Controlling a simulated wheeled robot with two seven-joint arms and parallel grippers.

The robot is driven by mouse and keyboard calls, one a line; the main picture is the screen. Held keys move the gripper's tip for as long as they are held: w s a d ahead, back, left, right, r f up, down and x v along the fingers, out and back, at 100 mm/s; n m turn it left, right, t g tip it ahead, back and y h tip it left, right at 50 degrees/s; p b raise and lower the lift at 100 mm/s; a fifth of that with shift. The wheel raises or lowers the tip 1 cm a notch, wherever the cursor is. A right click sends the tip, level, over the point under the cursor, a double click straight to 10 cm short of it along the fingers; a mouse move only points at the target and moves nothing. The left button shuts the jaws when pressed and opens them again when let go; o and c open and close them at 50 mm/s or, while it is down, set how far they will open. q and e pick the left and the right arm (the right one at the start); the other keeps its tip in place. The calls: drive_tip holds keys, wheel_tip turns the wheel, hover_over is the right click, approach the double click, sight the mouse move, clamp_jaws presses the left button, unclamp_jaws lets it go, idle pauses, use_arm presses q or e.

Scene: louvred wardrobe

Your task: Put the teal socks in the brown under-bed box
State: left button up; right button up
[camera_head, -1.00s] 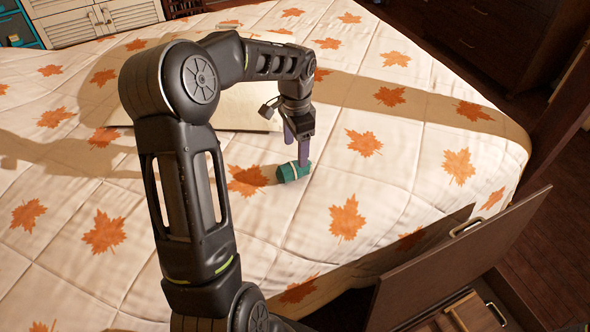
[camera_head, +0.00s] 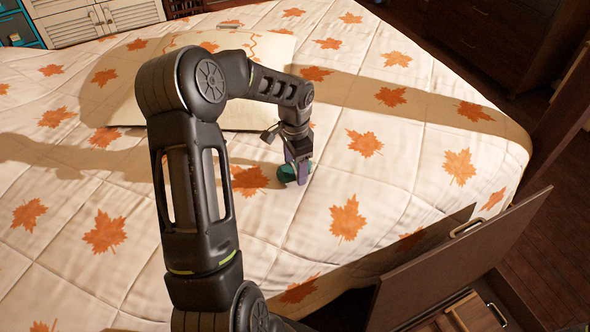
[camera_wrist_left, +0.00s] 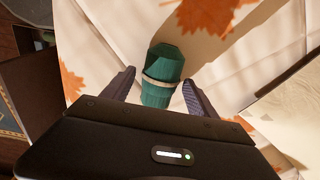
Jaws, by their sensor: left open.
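The teal socks (camera_head: 288,172) are a rolled bundle with a pale band, lying on the bed quilt. In the left wrist view the teal socks (camera_wrist_left: 162,74) lie between the two fingers. My left gripper (camera_head: 299,172) points down at the socks and is open, with a finger on either side; the wrist view shows my left gripper (camera_wrist_left: 157,92) with gaps beside the bundle. The brown under-bed box (camera_head: 440,270) seems to be the dark brown drawer-like unit at the lower right, only partly in view. My right gripper is not in view.
The quilt (camera_head: 400,200) with orange leaves fills most of the view. A cream pillow or folded cloth (camera_head: 240,110) lies behind my left arm. A dark wooden bedpost (camera_head: 565,110) stands at right. White louvred doors (camera_head: 75,25) are at the back left.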

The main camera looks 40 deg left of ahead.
sight(295, 165)
use_arm(q)
drive_tip(key=shift+c, duration=0.3)
clamp_jaws()
idle(0.8)
wheel_tip(295, 165, up, 10)
drive_tip(key=shift+r, duration=0.1)
idle(0.5)
idle(0.5)
